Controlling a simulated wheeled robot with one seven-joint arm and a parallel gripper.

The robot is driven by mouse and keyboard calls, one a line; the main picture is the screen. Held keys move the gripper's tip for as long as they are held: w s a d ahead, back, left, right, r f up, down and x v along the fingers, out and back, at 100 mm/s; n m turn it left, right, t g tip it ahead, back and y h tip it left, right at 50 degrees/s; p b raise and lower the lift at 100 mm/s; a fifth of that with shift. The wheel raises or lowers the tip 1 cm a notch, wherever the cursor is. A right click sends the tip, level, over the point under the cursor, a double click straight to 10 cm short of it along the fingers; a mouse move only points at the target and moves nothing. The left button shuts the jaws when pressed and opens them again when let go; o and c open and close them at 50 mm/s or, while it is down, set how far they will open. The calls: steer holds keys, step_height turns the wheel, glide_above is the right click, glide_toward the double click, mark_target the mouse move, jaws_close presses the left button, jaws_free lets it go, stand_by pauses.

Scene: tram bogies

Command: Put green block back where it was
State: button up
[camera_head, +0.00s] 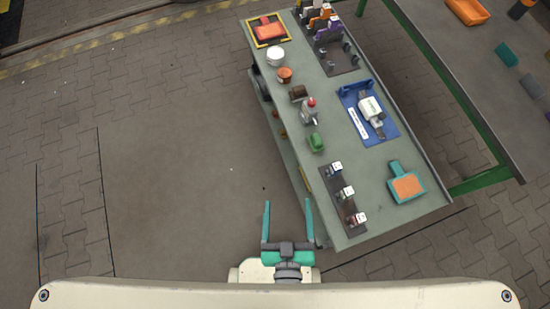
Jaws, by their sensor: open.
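A small green block (316,142) with rounded-looking edges lies on the left part of the grey-green workbench top (300,165), near its left long edge. A darker green block (505,54) lies on the second table at the upper right. The picture does not show which of the two is meant, or where either was before. My gripper (288,201) is open and empty, with two teal fingers pointing up the picture. It is left of the workbench's lower left corner, well below the green block in the picture.
Beside the green block stand a red-topped grey item (309,111) and a brown block (299,93). A dark rack (342,200) with small parts is below it, and a blue tray (388,133) to its right. Open paved floor (170,180) lies left of the workbench.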

steer(key=s+a+r+m, duration=0.1)
steer(key=s+a+r, duration=0.2)
steer(key=r, duration=0.1)
steer(key=shift+s+a+t, duration=0.25)
steer(key=shift+a+t, duration=0.05)
stand_by(3.1)
